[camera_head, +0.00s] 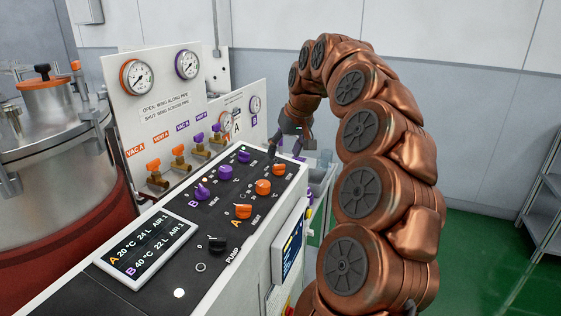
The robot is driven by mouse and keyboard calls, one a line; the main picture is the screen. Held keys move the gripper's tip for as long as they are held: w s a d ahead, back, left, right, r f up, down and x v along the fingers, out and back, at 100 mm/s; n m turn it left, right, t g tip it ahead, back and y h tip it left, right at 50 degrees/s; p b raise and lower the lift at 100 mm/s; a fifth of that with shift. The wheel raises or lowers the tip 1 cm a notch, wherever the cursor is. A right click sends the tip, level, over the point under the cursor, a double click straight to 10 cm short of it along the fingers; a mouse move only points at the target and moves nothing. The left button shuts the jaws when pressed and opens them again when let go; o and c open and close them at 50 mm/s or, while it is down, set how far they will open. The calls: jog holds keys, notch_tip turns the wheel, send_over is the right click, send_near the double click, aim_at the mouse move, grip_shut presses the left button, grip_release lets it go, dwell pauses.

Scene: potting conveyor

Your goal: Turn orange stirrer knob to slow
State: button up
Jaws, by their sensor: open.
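Three orange knobs form a row along the right side of the dark control panel (150,222). The near orange knob (243,211) stands by a letter A, the middle orange knob (263,187) looks round, and the far orange knob (279,169) is nearest my gripper. The labels are too small to tell surely which is the stirrer knob or where it points. My gripper (287,149) is open and empty, pointing down above and just beyond the far orange knob. It looks apart from the knob.
A matching row of purple knobs (225,172) runs to the left of the orange ones. A black pump knob (217,244) and a display (147,247) lie nearer. Orange and purple valves (178,151) and gauges (137,77) stand behind. A steel vessel (50,150) is at left.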

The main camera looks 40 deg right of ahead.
aim_at(280, 165)
jog(key=shift+p+x, duration=0.55)
jog(key=shift+x, duration=2.1)
jog(key=c, duration=1.2)
jog(key=shift+o, duration=0.2)
